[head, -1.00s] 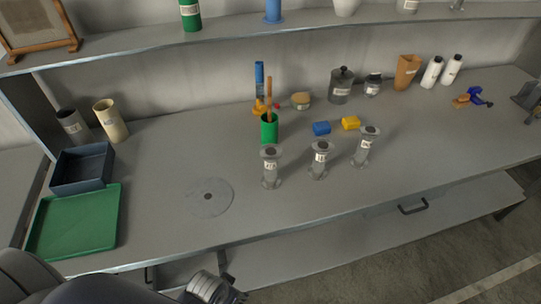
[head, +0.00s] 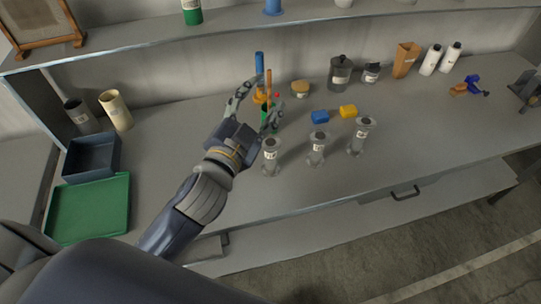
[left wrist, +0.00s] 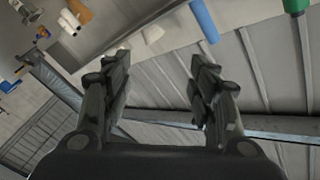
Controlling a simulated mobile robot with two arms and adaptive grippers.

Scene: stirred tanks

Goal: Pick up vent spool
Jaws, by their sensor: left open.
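Three grey flanged spools with dark tops and small labels stand upright on the bench in the head view: a left one (head: 271,157), a middle one (head: 317,149) and a right one (head: 361,137). The labels are too small to read, so I cannot tell which is the vent spool. My right gripper is not in view.
A blue block (head: 320,117) and a yellow block (head: 348,111) lie behind the spools. Dark jars (head: 340,74) stand further back. A blue bin (head: 91,157) and green tray (head: 90,210) are at left.

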